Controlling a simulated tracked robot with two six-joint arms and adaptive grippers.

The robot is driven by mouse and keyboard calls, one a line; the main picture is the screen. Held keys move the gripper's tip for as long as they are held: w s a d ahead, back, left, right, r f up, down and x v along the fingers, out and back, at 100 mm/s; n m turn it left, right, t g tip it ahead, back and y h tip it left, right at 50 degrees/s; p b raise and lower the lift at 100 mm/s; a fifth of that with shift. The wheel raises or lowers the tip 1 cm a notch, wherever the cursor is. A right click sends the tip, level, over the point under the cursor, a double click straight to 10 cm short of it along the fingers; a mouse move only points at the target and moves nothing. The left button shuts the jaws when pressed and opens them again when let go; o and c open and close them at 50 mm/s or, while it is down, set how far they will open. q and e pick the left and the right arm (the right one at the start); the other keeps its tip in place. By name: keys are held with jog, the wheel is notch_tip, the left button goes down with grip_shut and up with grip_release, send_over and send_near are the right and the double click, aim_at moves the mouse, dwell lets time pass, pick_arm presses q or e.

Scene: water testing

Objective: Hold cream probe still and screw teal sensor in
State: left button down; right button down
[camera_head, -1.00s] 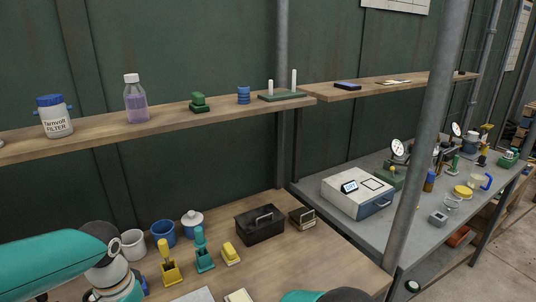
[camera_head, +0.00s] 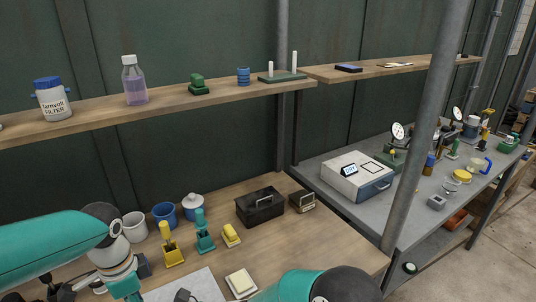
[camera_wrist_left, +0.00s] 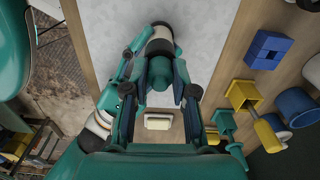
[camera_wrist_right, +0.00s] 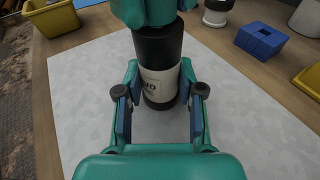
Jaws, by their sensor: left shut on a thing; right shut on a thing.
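The cream probe (camera_wrist_right: 160,85), with black bands and dark lettering, stands upright over a pale mat in the right wrist view. My right gripper (camera_wrist_right: 160,110) is shut on it, one finger on each side. A teal part sits above its black collar. In the left wrist view the teal sensor (camera_wrist_left: 157,76) is between the fingers of my left gripper (camera_wrist_left: 160,88), which is shut on it. It lines up with the probe's black and cream body (camera_wrist_left: 161,40). The joint between them is hidden, so I cannot tell how deep the sensor sits. The head view cuts off both hands.
The pale mat (camera_head: 205,287) lies on the wooden bench. Near it are a cream block (camera_head: 240,283), a yellow stand (camera_head: 170,256), a teal stand (camera_head: 204,238) and a blue block (camera_wrist_right: 262,40). A black toolbox (camera_head: 260,207) and mugs stand behind.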

pick_arm(q)
jog(key=shift+m, duration=0.8)
jog(key=m, duration=0.4)
jog(key=shift+m, duration=0.5)
jog(key=m, duration=0.5)
jog(key=shift+d, duration=0.1)
jog(key=c, duration=1.2)
grip_release()
jog(key=shift+c, duration=0.2)
